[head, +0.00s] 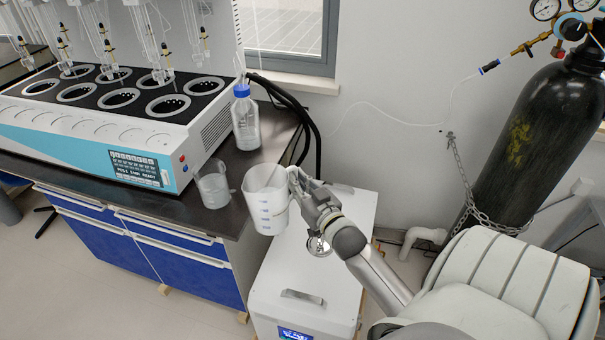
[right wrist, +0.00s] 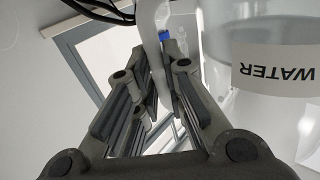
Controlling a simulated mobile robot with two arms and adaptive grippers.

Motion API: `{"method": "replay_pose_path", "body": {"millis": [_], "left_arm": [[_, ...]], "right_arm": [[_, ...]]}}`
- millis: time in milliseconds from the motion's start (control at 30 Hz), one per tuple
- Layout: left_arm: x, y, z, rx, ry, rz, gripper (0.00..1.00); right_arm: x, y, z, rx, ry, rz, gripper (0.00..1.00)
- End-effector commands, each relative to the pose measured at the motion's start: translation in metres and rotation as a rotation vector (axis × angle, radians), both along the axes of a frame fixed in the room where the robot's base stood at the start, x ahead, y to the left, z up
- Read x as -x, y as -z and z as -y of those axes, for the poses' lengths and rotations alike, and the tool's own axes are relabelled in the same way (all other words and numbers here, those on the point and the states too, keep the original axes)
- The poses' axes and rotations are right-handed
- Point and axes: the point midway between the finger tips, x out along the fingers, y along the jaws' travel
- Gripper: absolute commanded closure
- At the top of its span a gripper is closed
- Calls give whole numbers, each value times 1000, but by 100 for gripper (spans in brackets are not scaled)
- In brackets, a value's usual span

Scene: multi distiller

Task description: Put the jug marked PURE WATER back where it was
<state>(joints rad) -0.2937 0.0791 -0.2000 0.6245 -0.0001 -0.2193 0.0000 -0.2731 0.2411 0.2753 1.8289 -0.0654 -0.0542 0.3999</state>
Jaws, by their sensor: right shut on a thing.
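The jug marked PURE WATER (head: 264,207) is a white translucent graduated jug, held in the air just right of the bench edge in the head view. In the right wrist view its label (right wrist: 275,70) shows the word WATER. My right gripper (head: 304,190) is shut on the jug's handle, which runs between the fingers (right wrist: 160,75) in the right wrist view. The jug looks upright. My left gripper is not in view.
A glass beaker (head: 213,188) stands near the bench corner (head: 228,216), left of the jug. A blue-capped bottle (head: 245,120) stands behind it. The distiller (head: 120,120) fills the bench's left. A white cabinet (head: 335,255) stands below the jug. A chained black gas cylinder (head: 525,130) stands right.

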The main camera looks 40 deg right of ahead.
Motion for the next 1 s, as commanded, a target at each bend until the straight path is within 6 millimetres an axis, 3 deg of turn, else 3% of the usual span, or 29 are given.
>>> {"method": "replay_pose_path", "body": {"millis": [200,600,800,1000], "left_arm": [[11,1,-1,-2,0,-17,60],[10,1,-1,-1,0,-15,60],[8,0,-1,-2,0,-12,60],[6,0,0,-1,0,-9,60]], "right_arm": [[33,-18,-53,-6,-49,7,100],[108,-53,-176,-7,-161,6,100],[131,-64,-212,-6,-195,6,100],[142,-70,-232,-4,-214,7,100]]}}
